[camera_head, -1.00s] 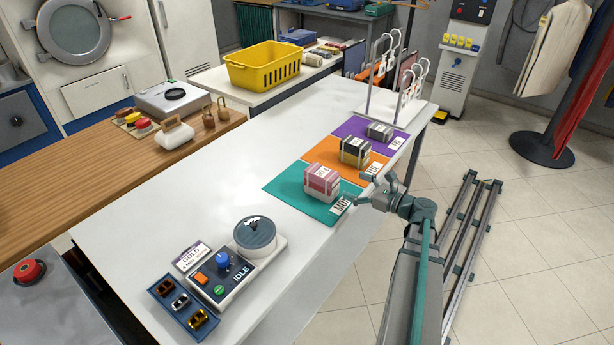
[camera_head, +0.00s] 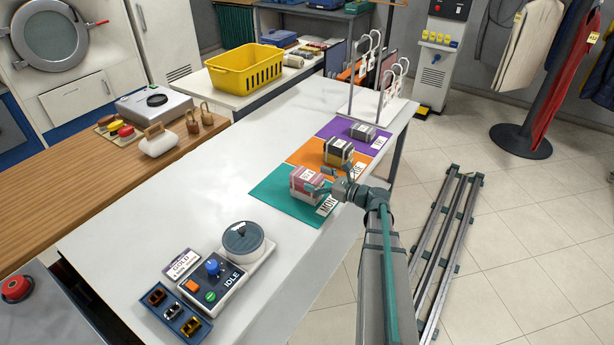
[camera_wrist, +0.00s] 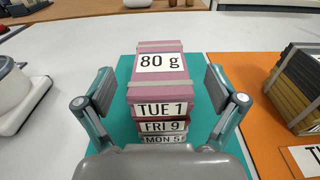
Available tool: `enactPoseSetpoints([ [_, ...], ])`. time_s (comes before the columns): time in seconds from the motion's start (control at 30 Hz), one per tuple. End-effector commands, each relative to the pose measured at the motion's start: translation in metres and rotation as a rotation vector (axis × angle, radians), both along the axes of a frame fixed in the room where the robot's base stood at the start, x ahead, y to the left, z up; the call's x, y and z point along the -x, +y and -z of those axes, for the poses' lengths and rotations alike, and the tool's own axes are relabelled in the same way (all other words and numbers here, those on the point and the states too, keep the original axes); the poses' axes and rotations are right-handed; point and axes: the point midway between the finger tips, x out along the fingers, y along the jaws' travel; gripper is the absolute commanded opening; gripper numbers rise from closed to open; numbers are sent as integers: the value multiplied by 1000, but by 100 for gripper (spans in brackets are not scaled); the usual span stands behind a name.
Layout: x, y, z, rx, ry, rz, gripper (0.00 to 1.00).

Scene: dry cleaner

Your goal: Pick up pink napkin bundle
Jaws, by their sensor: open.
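The pink napkin bundle (camera_head: 306,183) sits on the teal mat (camera_head: 272,195) marked MON on the white table. In the wrist view the bundle (camera_wrist: 162,90) is pink with pale bands, an "80 g" label on top and a "TUE 1" tag on its near side. Tags reading "FRI 9" and "MON 5" show below that. My gripper (camera_head: 333,182) is at the bundle's right side in the head view. In the wrist view my gripper (camera_wrist: 162,95) is open, with one finger on each side of the bundle and visible gaps between.
A yellow-and-black bundle (camera_head: 338,151) sits on the orange mat (camera_head: 310,152) close by. A small grey bundle (camera_head: 363,132) is on the purple mat (camera_head: 340,129). A control box (camera_head: 210,279) and a round lidded device (camera_head: 243,240) stand nearer. The table's middle is clear.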

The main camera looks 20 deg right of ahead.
Motion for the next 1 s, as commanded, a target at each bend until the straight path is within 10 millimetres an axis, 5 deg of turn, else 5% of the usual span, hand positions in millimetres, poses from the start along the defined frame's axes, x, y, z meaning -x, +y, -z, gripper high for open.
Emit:
enactPoseSetpoints([
  [0.37,-14,9,1,0,0,0,94],
  [0.77,-14,9,1,0,0,0,28],
  [1.0,-14,9,1,0,0,0,28],
])
